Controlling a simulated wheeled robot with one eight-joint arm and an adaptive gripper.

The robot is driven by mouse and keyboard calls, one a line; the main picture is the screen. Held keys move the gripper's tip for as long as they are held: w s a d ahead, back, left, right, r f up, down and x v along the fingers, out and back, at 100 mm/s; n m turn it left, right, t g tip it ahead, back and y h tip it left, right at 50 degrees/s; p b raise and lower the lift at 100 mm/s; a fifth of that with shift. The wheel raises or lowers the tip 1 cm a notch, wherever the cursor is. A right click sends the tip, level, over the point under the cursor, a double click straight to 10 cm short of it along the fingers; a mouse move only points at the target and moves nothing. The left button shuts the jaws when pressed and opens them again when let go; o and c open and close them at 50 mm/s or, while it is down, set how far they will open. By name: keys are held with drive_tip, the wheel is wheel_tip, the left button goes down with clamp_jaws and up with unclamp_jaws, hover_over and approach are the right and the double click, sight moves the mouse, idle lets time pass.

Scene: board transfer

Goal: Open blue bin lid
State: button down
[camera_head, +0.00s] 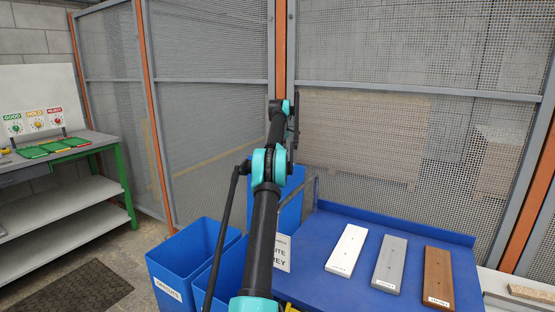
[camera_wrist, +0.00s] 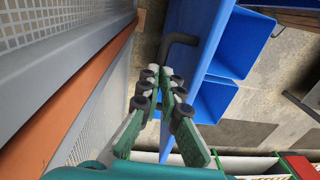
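The blue lid (camera_head: 291,212) stands upright behind my arm in the head view, partly hidden by it. In the wrist view the blue lid (camera_wrist: 186,85) shows as a steep narrow panel. Its dark bent handle (camera_wrist: 180,39) sticks out to the left, just beyond my fingertips. My gripper (camera_wrist: 161,74) has its green fingertips together, with nothing seen between them. I cannot tell whether the fingers touch the lid. In the head view my gripper (camera_head: 293,130) is small and dark, above the lid. Open blue bins (camera_head: 190,257) stand at lower left, and they also show in the wrist view (camera_wrist: 238,45).
A blue table (camera_head: 405,228) at right holds a white board (camera_head: 346,249), a grey board (camera_head: 389,263) and a brown board (camera_head: 438,276). A mesh fence (camera_head: 390,60) with orange posts stands close behind my arm. A workbench (camera_head: 85,145) is at far left.

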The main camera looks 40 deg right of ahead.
drive_tip(key=shift+s+d+f, duration=0.1)
drive_tip(key=shift+d+f, duration=0.15)
drive_tip(key=shift+f, duration=0.25)
drive_tip(key=shift+s+d+f, duration=0.1)
drive_tip(key=shift+d+f, duration=0.1)
drive_tip(key=shift+f, duration=0.3)
drive_tip(key=c, duration=2)
unclamp_jaws()
drive_tip(key=shift+w+d+f, duration=0.1)
drive_tip(key=shift+d+f, duration=0.05)
drive_tip(key=shift+f, duration=0.05)
drive_tip(key=o, duration=0.4)
drive_tip(key=shift+d, duration=0.1)
drive_tip(key=o, duration=0.7)
drive_tip(key=shift+w+f, duration=0.15)
drive_tip(key=shift+f, duration=0.05)
drive_tip(key=shift+c, duration=0.3)
drive_tip(key=shift+w+r, duration=0.1)
drive_tip(key=shift+c, duration=0.4)
